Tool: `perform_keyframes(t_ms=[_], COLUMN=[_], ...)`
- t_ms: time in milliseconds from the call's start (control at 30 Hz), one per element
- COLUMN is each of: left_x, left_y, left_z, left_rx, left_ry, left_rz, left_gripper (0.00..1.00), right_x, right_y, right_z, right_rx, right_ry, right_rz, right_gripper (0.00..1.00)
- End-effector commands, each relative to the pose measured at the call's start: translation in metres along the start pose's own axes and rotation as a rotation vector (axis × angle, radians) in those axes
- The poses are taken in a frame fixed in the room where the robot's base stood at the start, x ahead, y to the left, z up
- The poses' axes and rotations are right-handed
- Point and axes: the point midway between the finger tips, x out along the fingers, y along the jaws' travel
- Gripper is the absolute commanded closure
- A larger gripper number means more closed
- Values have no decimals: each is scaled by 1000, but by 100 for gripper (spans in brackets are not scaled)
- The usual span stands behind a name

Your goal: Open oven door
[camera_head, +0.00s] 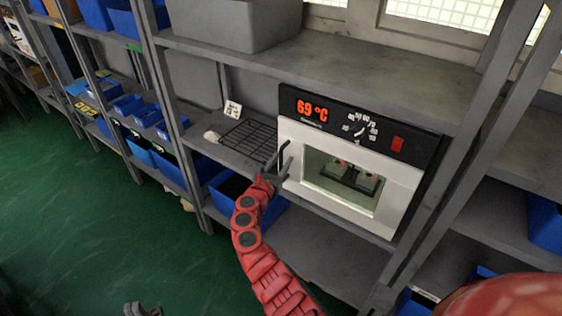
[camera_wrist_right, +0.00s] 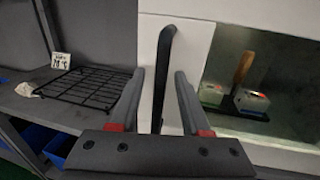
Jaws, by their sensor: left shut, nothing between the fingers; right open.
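The oven (camera_head: 360,125) stands on a shelf with its white door (camera_head: 400,195) closed. Its display reads 69 °C. The black upright door handle (camera_head: 284,152) is at the door's left edge, and it also shows in the right wrist view (camera_wrist_right: 165,65). My right gripper (camera_head: 279,168) is open at the handle; in the right wrist view its fingers (camera_wrist_right: 160,85) lie on either side of the handle, with gaps visible. My left gripper (camera_head: 142,309) is shut and empty, low at the bottom left, mostly cut off by the frame edge.
Blocks (camera_head: 352,180) show through the oven window. A black wire rack (camera_head: 250,139) and a small sign (camera_head: 233,109) stand on the shelf left of the oven. A shelf post (camera_head: 425,225) stands right of it. Green floor is clear at left.

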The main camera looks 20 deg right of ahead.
Motion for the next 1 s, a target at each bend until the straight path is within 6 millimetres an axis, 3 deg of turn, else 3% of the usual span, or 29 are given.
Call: perform_keyframes(t_ms=[167, 400, 433, 1000], left_x=[0, 0, 0, 0], left_y=[0, 0, 0, 0], left_z=[0, 0, 0, 0], left_rx=[0, 0, 0, 0], left_ry=[0, 0, 0, 0], left_rz=[0, 0, 0, 0], left_gripper=[100, 100, 100, 100], right_x=[0, 0, 0, 0], right_y=[0, 0, 0, 0], right_z=[0, 0, 0, 0], right_rx=[0, 0, 0, 1], right_ry=[0, 0, 0, -1], right_rz=[0, -1, -1, -1], right_gripper=[55, 98, 100, 100])
